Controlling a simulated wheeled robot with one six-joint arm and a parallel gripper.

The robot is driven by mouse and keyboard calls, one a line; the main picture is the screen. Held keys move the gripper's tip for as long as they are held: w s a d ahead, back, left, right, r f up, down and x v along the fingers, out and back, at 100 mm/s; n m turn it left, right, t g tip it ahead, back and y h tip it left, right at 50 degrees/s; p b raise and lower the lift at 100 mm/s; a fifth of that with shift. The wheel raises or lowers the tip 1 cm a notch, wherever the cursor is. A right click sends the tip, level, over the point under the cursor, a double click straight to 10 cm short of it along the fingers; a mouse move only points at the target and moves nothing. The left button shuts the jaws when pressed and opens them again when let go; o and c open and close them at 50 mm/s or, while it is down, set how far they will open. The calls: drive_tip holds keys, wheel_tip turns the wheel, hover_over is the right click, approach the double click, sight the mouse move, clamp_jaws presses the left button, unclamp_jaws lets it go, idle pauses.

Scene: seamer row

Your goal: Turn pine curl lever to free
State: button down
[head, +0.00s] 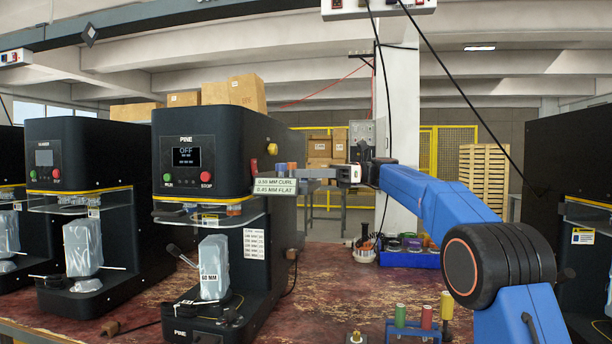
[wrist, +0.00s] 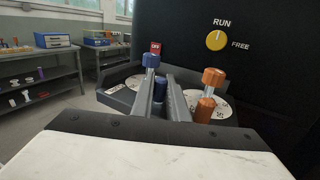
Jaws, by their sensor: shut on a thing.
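The black Pine machine (head: 225,140) stands on the bench; its screen reads OFF. A yellow knob (wrist: 216,40) on its side is labelled RUN above and FREE to the right; its mark seems to point up towards RUN. The knob also shows in the head view (head: 272,149). Below it are a blue-topped post (wrist: 150,61) and an orange-topped post (wrist: 213,77) on pale dials. My gripper (wrist: 160,80) is at the blue-topped post, its fingers on either side of it. The orange-topped post stands just right of the fingers. In the head view my gripper (head: 310,172) reaches the machine's side.
A plate reading 0.55 MM CURL and 0.45 MM FLAT (head: 274,186) is just below the posts. Another black machine (head: 75,165) stands left. A blue tray (head: 408,258) and a rack with coloured cylinders (head: 414,330) are on the bench. Some bare bench lies between.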

drive_tip(key=shift+w+a+n+g+h, duration=0.2)
drive_tip(key=shift+w+n+g+h, duration=0.1)
drive_tip(key=shift+n+g, duration=0.3)
drive_tip(key=c, duration=1.7)
unclamp_jaws()
drive_tip(key=shift+v, duration=8.7)
drive_tip(key=shift+w+a, duration=0.1)
drive_tip(key=shift+w, duration=0.05)
